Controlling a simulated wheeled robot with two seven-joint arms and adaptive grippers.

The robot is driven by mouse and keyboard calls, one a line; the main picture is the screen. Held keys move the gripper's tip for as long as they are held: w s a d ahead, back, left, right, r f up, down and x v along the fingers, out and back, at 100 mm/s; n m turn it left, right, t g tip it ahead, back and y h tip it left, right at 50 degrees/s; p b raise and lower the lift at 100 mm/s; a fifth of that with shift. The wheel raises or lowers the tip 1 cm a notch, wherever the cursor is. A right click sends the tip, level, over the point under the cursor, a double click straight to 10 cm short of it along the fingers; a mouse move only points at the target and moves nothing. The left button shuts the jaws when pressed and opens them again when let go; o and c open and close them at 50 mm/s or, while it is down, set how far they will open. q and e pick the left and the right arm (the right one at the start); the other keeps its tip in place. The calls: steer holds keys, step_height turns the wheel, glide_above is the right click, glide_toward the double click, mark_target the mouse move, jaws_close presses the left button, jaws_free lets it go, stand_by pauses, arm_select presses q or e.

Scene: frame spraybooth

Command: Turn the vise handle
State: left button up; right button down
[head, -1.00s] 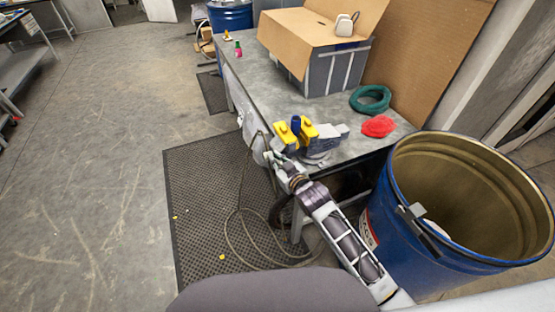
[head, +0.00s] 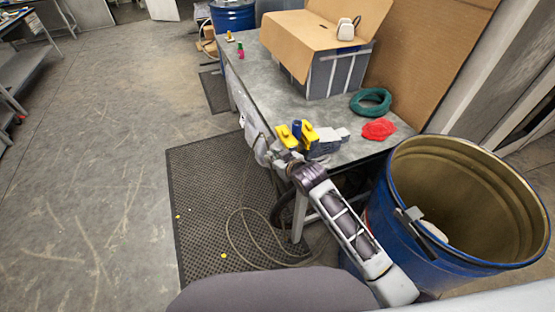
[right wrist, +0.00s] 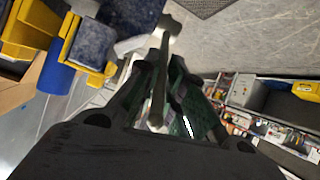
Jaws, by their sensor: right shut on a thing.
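The vise (head: 327,143) stands at the near corner of the grey workbench, with yellow jaw pieces and a blue part between them. In the right wrist view its yellow piece (right wrist: 28,28) and the blue part (right wrist: 56,76) show at the upper left. My right gripper (head: 283,160) is at the vise's near side. In the right wrist view the dark fingers of my right gripper (right wrist: 160,78) are shut around the vise handle (right wrist: 159,60), a metal bar whose rounded end sticks out past the fingertips. The head view hides most of the handle. My left gripper is out of view.
A blue drum (head: 395,235) stands open right beside my right arm. On the workbench (head: 262,95) are a cardboard box (head: 320,45), a green coil (head: 370,101) and a red cloth (head: 379,129). A hose (head: 240,235) lies on the dark floor mat (head: 205,195).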

steer(key=shift+w+a+r+g+h, duration=0.2)
steer(key=shift+w+r+g+h, duration=0.1)
steer(key=shift+w+r+g, duration=0.15)
steer(key=shift+f, duration=0.1)
stand_by(0.4)
steer(key=c, duration=1.5)
jaws_free()
steer(key=shift+s, duration=0.15)
steer(key=shift+v, duration=5.85)
steer(key=shift+d, duration=0.1)
steer(key=shift+c, duration=0.2)
